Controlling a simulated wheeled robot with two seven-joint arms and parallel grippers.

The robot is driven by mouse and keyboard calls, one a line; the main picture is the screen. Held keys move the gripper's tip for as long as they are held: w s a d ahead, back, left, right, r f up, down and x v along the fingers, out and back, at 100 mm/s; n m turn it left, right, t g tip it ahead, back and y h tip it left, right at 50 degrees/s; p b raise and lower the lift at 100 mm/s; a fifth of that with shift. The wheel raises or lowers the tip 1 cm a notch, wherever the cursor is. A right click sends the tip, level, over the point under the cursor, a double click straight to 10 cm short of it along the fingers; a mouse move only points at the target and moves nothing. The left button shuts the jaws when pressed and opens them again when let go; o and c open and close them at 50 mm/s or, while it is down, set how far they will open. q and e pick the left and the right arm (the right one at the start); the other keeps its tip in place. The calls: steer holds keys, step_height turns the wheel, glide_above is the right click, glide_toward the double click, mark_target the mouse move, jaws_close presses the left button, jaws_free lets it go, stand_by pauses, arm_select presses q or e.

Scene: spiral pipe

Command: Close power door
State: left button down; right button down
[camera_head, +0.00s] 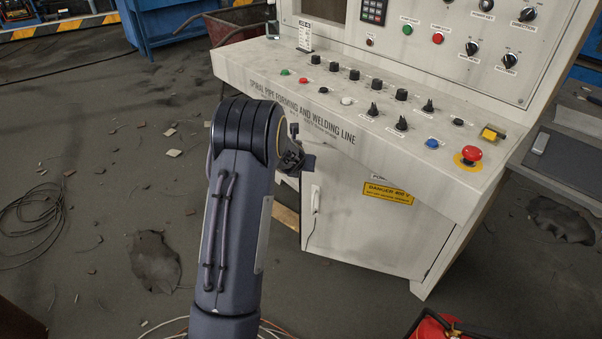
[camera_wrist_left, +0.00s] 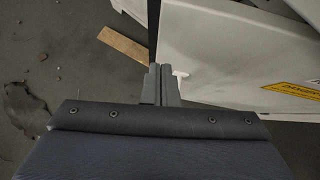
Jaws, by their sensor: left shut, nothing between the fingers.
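The power door (camera_head: 350,225) is the white front panel of the control cabinet, below the sloped desk. It carries a small pale handle (camera_head: 316,200) near its left edge and a yellow danger label (camera_head: 388,193). In the left wrist view the door (camera_wrist_left: 225,60) fills the upper right, with its handle (camera_wrist_left: 180,74) just right of my fingertips. My left gripper (camera_wrist_left: 160,70) is shut and empty at the door's left edge; I cannot tell whether it touches. In the head view my forearm partly hides it. I cannot tell whether the door is fully closed. My right gripper is out of view.
The control desk (camera_head: 330,110) with knobs and a red emergency button (camera_head: 471,153) overhangs the door. A wooden plank (camera_wrist_left: 125,46) lies on the floor left of the cabinet. A red extinguisher (camera_head: 440,325) stands at the bottom right. Cables (camera_head: 35,215) and debris lie on the left floor.

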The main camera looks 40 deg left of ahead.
arm_select(q)
steer(key=shift+w+a+m+h, duration=0.2)
steer(key=shift+w+m, duration=0.05)
steer(key=shift+w, duration=0.35)
steer(key=shift+w+a+m+h, duration=0.2)
steer(key=shift+w+m, duration=0.1)
steer(key=shift+w, duration=0.25)
steer(key=shift+w+a+m+h, duration=0.2)
steer(key=shift+w+m, duration=0.05)
steer(key=shift+w, duration=0.35)
